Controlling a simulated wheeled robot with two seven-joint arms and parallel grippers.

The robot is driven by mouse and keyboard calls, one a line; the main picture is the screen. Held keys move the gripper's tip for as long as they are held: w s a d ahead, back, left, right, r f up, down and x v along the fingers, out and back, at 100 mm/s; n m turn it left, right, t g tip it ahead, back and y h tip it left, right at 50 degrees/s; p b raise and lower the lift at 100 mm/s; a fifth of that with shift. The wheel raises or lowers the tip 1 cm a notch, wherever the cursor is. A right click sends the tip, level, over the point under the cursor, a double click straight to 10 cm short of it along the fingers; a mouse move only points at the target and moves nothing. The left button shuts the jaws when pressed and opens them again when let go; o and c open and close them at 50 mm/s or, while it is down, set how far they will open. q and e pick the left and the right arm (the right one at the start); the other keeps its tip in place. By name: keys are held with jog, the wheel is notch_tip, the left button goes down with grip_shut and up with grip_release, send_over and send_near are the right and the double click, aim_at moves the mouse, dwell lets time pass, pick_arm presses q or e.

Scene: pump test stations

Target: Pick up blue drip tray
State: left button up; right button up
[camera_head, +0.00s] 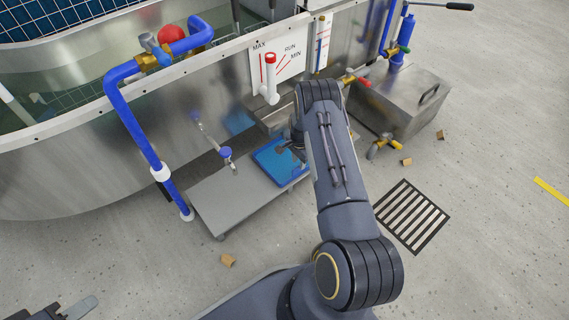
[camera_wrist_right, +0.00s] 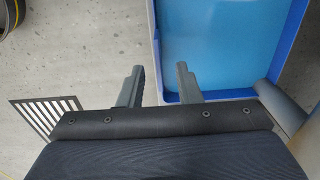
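The blue drip tray (camera_head: 277,168) lies on a low grey platform, partly hidden by my right arm in the head view. The right wrist view shows its blue floor and rim (camera_wrist_right: 158,70) close up. My right gripper (camera_wrist_right: 162,84) is open, one finger on each side of the tray's wall in the picture, one over the inside and one outside. I cannot tell whether they touch it. In the head view my right gripper (camera_head: 292,148) is mostly hidden at the tray's far right edge. My left gripper (camera_head: 72,309) is only partly in view at the bottom left, away from the tray.
The grey platform (camera_head: 225,199) stands against a large metal tank (camera_head: 60,170). A blue pipe (camera_head: 135,130) comes down at its left. A metal box (camera_head: 405,100), a floor grate (camera_head: 411,216) and small brown blocks (camera_head: 228,260) are around. Open floor lies to the right.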

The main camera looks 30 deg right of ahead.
notch_tip(320, 180, down, 4)
jog(key=shift+d+b, duration=0.1)
jog(key=shift+b, duration=0.7)
jog(key=shift+c, duration=0.4)
grip_shut()
jog(key=shift+r, duration=0.1)
